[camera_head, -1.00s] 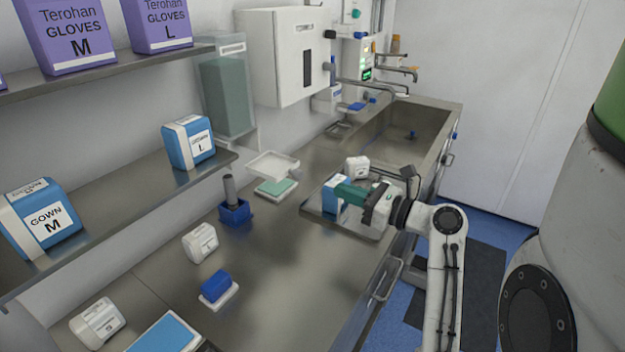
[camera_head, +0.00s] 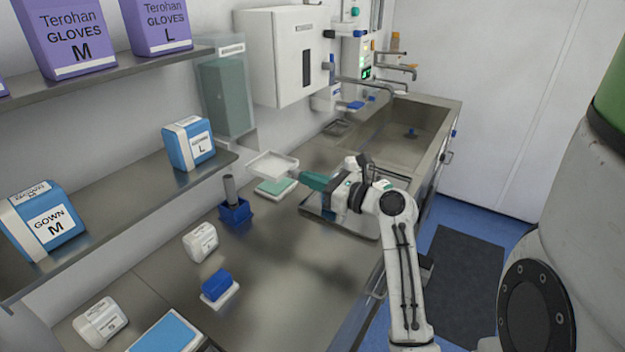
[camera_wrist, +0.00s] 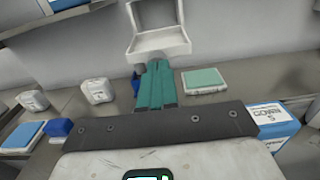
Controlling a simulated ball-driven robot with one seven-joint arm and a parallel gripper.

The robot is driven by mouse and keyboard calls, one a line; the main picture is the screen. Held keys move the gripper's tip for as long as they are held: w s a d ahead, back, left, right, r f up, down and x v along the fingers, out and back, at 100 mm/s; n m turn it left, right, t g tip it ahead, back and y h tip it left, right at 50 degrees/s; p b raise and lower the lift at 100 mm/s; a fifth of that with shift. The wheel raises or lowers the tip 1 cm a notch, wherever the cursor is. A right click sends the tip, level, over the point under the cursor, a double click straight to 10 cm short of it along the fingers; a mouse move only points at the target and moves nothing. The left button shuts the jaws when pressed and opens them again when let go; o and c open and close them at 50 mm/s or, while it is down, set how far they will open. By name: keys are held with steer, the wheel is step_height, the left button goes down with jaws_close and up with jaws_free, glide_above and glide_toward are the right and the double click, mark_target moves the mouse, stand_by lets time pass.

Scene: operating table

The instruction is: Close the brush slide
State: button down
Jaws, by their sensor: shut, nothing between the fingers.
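The brush slide (camera_head: 272,164) is a white open tray sticking out from the wall below a clear green-tinted dispenser (camera_head: 225,95). In the wrist view the slide (camera_wrist: 158,42) is straight ahead of the fingertips. My gripper (camera_head: 304,181) has green fingers, shut and empty, pointing left toward the slide's front. In the wrist view the gripper (camera_wrist: 157,66) appears just below and in front of the slide's front edge. I cannot tell whether they touch.
A green-topped white pack (camera_head: 275,187) lies on the counter below the slide. A blue holder with a grey upright handle (camera_head: 235,208) stands to its left. A metal tray (camera_head: 350,224) lies under my arm. A blue gown box (camera_wrist: 278,122) is at the right in the wrist view.

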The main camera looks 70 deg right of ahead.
mark_target(258, 159)
steer(key=p+x, duration=0.5)
steer(key=x, duration=0.7)
steer(key=shift+w+r+p, duration=0.1)
steer(key=shift+w+p, duration=0.2)
steer(key=shift+w, duration=0.05)
steer(key=shift+a, duration=0.1)
steer(key=shift+w+r, duration=0.1)
